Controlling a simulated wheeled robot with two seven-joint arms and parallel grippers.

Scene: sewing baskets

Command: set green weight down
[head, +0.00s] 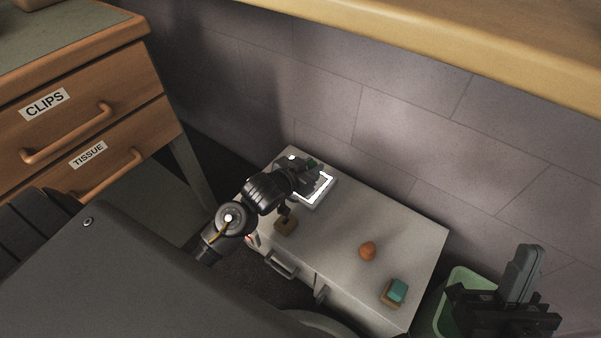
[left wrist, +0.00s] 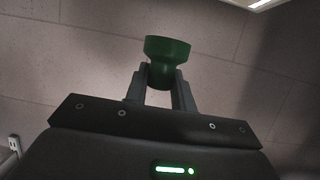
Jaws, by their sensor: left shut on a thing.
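The green weight (left wrist: 166,58) is a dark green piece with a wide rim and narrower body. In the left wrist view it sits between the two fingertips of my left gripper (left wrist: 160,84), which is shut on it. In the head view my left gripper (head: 307,168) is over the far left end of the white cabinet, by a small square plate with a bright lit border (head: 325,186). The weight shows there only as a small dark green patch (head: 312,162), mostly hidden. I cannot tell whether it touches anything. My right gripper (head: 522,268) is at the lower right; its jaws are unclear.
On the white cabinet top (head: 400,230) are a brown block (head: 286,225), an orange egg-shaped thing (head: 367,251) and a teal-topped block (head: 396,291). A pale green bin (head: 458,283) stands to the right. A wooden drawer unit (head: 90,110) is left; a wooden ledge (head: 430,45) runs above.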

